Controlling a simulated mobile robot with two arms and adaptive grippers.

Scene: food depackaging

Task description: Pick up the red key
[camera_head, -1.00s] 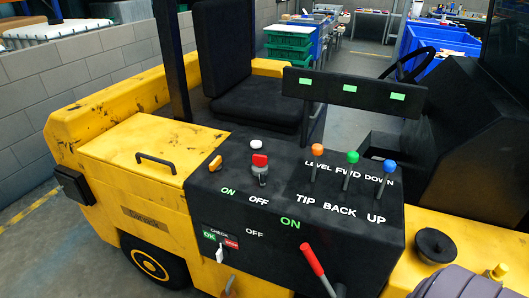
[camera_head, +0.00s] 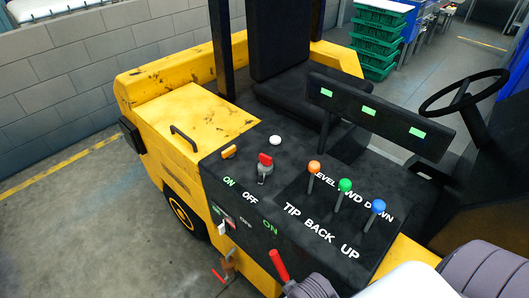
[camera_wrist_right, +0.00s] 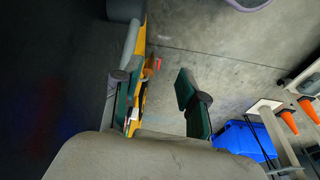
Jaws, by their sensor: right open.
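A red-topped switch (camera_head: 265,160) stands on the black control panel (camera_head: 235,170), beside the ON and OFF labels. A small red handle-like piece (camera_head: 217,274) sticks out low on the front side of the yellow vehicle (camera_head: 205,112). I cannot tell for sure which of these is the red key. In the right wrist view a small red piece (camera_wrist_right: 158,64) shows beside the yellow side. My right gripper (camera_wrist_right: 160,86) is open, its two fingers apart with nothing between them. My left gripper is not in view.
A red-handled lever (camera_head: 279,264) stands at the panel's front edge. Orange, green and blue knobbed levers (camera_head: 345,185) rise at the right. A steering wheel (camera_head: 465,92) is at the far right. The floor (camera_head: 85,235) left of the vehicle is clear.

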